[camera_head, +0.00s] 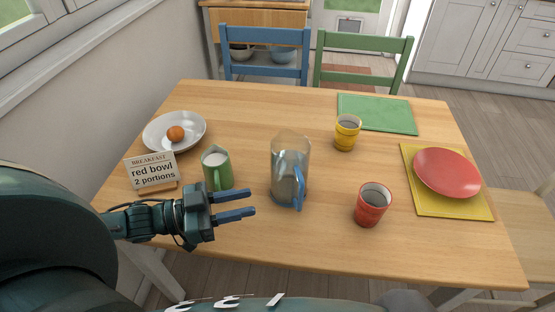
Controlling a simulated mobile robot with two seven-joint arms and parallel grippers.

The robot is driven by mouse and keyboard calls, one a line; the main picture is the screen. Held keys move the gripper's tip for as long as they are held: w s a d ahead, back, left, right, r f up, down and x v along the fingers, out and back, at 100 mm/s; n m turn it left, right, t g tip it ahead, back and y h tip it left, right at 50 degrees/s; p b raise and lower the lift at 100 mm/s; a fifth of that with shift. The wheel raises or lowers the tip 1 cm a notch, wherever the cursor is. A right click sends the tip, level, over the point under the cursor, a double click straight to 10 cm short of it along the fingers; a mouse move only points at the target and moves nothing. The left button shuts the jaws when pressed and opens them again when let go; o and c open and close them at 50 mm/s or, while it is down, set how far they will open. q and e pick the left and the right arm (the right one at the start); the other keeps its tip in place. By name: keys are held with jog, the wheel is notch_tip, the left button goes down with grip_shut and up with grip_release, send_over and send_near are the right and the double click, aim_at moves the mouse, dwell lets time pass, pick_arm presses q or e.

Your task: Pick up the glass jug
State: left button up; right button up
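The glass jug (290,168) stands upright near the middle of the wooden table. It is clear, with a blue handle on its front right side. My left gripper (243,205) is at the table's front left, to the left of the jug and apart from it. Its two blue fingers point right, toward the jug, with a gap between them and nothing held. My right gripper is not in view.
A green jug of white liquid (217,171) stands just behind my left gripper. A sign (151,171), a white plate (160,124) with an orange ball, a red cup (371,204), a yellow cup (347,132) and a red plate (447,172) surround the middle.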

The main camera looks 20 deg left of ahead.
pick_arm(q)
send_over(299, 213)
jog(key=shift+w+f, duration=0.3)
jog(key=shift+f, duration=0.05)
jog(key=shift+a, duration=0.1)
dwell(0.4)
jog(key=shift+c, duration=0.4)
grip_shut()
dwell(0.8)
jog(key=shift+r, duration=0.2)
